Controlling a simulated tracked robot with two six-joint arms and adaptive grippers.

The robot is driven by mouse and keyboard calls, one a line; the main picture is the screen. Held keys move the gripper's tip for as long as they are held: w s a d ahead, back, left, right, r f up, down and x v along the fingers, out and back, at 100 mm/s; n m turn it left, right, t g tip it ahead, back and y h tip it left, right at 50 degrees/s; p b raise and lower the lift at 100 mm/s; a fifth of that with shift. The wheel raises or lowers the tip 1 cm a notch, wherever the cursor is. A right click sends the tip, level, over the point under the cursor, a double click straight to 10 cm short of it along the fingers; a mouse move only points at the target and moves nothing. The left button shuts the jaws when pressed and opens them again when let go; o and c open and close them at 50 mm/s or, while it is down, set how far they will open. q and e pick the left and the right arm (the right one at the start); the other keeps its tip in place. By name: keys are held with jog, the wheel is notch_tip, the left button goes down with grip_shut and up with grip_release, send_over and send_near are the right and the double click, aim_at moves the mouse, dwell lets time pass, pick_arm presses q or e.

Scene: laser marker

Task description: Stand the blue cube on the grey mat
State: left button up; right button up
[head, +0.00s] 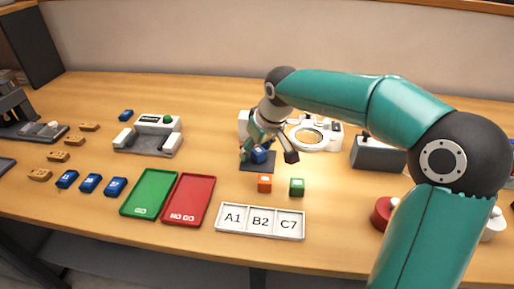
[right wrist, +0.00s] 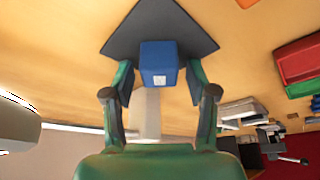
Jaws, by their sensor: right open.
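The blue cube (head: 259,155) is on the dark grey mat (head: 258,168), toward its back edge, below my right gripper (head: 267,156) in the head view. The right wrist view shows the cube (right wrist: 158,66) over the mat (right wrist: 160,20), with a small white mark on one face. My right gripper (right wrist: 159,77) is open, with one finger on each side of the cube and visible gaps to both. The cube looks level; its exact contact with the mat is hard to make out. My left gripper is not in view.
An orange cube (head: 264,184) and a green cube (head: 297,187) stand just in front of the mat. A white tray marked A1, B2, C7 (head: 260,236) lies nearer. Green (head: 149,194) and red (head: 188,200) trays are to the left. A white ringed device (head: 329,137) stands behind right.

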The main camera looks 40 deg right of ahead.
jog(key=shift+r, duration=0.15)
jog(key=p+v, duration=0.2)
jog(key=v, duration=1)
